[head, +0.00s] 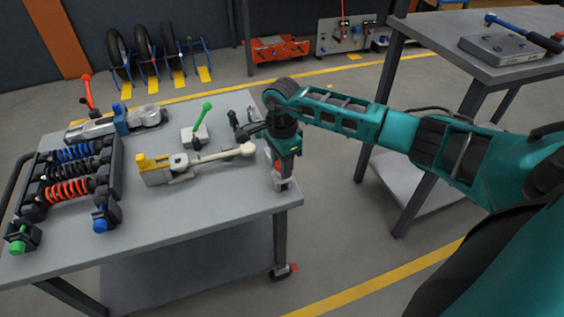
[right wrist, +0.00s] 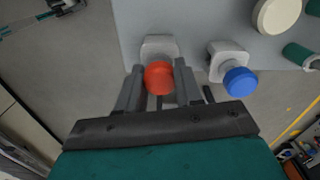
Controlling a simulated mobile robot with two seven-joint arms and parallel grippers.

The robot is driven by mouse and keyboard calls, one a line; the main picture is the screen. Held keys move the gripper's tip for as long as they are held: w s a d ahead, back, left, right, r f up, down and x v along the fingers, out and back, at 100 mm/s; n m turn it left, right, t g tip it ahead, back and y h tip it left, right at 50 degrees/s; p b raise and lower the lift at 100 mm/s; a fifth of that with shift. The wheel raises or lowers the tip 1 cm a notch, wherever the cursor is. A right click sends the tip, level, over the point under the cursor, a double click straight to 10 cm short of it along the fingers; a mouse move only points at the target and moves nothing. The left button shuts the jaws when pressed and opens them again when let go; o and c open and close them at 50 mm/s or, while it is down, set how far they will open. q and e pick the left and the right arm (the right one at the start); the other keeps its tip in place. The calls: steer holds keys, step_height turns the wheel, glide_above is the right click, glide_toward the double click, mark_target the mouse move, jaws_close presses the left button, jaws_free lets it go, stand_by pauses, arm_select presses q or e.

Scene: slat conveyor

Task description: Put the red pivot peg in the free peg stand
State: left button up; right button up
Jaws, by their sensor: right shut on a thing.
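My right gripper (head: 282,170) is low over the near right corner of the grey table. In the right wrist view its two fingers are shut on the red pivot peg (right wrist: 159,78), whose round red head shows between them. A pale grey peg stand (right wrist: 158,46) is directly behind the red head there, and a pale stand (head: 283,184) also shows just under the gripper in the head view. The peg's shank is hidden, so I cannot tell if it is inside the stand or above it. My left gripper is not in view.
A blue-headed peg (right wrist: 241,81) is at a second pale stand (right wrist: 227,55), right of the red one. A cream arm part (head: 215,158) with a yellow end lies left of my gripper. A green-handled lever (head: 202,116) and a rack of springs (head: 68,190) occupy the table.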

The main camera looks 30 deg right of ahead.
steer(key=o, duration=1.1)
steer(key=shift+o, duration=0.2)
steer(key=shift+r, duration=0.1)
step_height(320, 180, up, 13)
steer(key=p, duration=0.2)
steer(key=shift+a+f, duration=0.1)
steer(key=shift+f, duration=0.1)
